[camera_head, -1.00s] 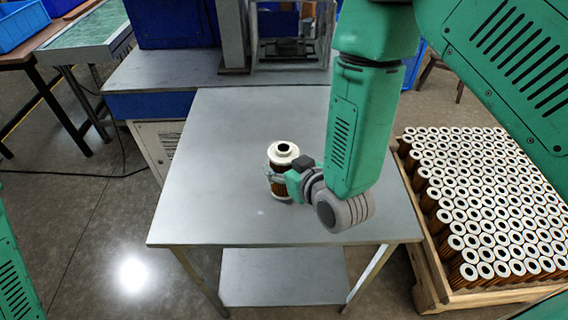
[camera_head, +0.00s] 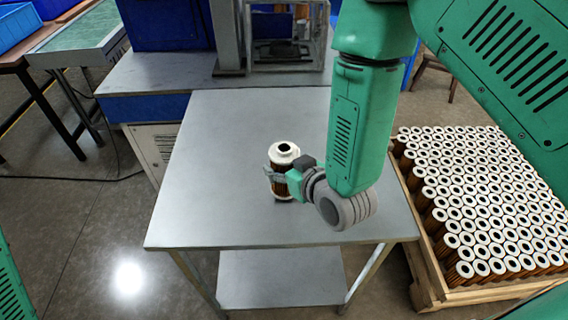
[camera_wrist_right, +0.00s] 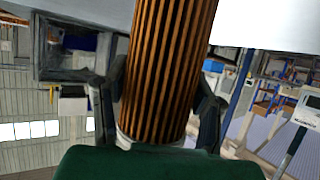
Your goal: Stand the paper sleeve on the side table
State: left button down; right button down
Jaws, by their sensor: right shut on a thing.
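The paper sleeve is a filter cartridge (camera_head: 283,156) with a white ringed top and brown pleated sides. It is upright at the middle of the grey metal side table (camera_head: 230,220). I cannot tell whether its base touches the tabletop. My right gripper (camera_head: 275,176) comes in from the right and is shut around its side. In the right wrist view the brown and black pleats of the cartridge (camera_wrist_right: 165,65) fill the middle, with the dark fingers (camera_wrist_right: 160,105) on either side. My left gripper is out of view; only a bit of my left arm shows at the lower left edge.
A wooden crate (camera_head: 437,276) packed with similar upright cartridges stands right of the table. A machine with a clear-fronted housing (camera_head: 288,45) stands behind the table. The tabletop around the cartridge is otherwise clear. A green-topped bench (camera_head: 85,35) is at the far left.

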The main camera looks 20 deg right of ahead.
jog(key=shift+d+f, duration=0.3)
jog(key=shift+d, duration=0.2)
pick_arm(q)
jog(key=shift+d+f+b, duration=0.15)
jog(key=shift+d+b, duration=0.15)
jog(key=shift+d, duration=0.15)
pick_arm(e)
jog(key=shift+f, duration=0.1)
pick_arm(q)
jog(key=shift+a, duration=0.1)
pick_arm(e)
jog(key=shift+a, duration=0.1)
jog(key=shift+a+f, duration=0.15)
jog(key=shift+a, duration=0.1)
jog(key=c, duration=0.6)
grip_release()
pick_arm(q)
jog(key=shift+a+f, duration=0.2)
pick_arm(e)
jog(key=shift+d, duration=0.15)
